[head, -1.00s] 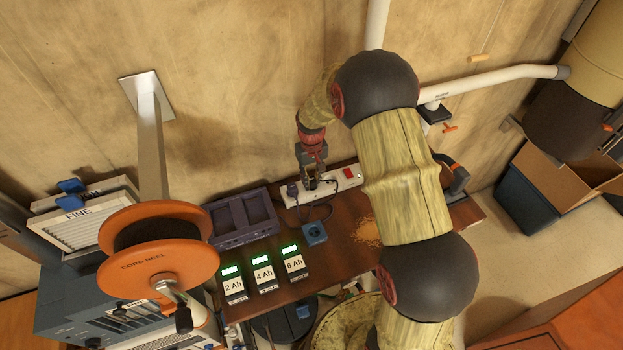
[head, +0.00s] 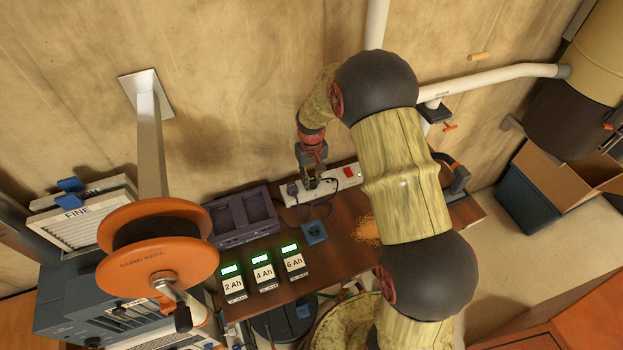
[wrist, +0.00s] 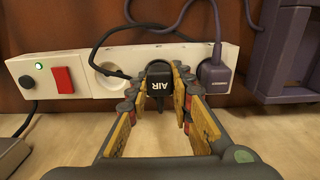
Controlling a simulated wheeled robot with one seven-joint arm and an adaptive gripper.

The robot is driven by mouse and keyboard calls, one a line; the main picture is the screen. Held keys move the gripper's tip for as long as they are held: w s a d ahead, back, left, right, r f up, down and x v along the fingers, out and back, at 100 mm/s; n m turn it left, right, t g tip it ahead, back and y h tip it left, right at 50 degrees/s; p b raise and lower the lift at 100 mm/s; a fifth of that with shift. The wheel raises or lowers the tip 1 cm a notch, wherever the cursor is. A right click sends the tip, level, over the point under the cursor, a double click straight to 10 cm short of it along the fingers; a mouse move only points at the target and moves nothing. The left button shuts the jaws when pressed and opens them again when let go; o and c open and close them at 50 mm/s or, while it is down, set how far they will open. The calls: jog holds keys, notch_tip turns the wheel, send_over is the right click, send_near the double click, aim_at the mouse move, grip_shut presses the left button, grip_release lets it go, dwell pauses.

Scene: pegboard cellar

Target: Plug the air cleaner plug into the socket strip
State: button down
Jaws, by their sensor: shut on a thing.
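The white socket strip (wrist: 75,85) lies along the foot of the back wall, and also shows in the head view (head: 346,178). My gripper (wrist: 168,90) is shut on the black air cleaner plug (wrist: 158,86), marked AIR, with a finger on either side. The plug is up against the strip, over the socket position between an empty round socket (wrist: 106,72) and a purple plug (wrist: 213,78). How deep its pins sit is hidden. Its black cable (wrist: 124,31) arches up and left past the empty socket. In the head view, my gripper (head: 311,182) is over the strip's left part.
The strip has a red switch (wrist: 63,80), a black knob and a green light. A purple tray (head: 241,217) stands left of it. Sawdust (head: 366,229) lies to the right.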

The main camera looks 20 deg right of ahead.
dwell(0.4)
jog(key=c, duration=1.5)
grip_release()
jog(key=shift+o, duration=0.6)
jog(key=o, duration=0.4)
jog(key=shift+c, duration=0.2)
jog(key=shift+r, duration=0.2)
jog(key=shift+r+p, duration=2.15)
jog(key=shift+r, duration=1.2)
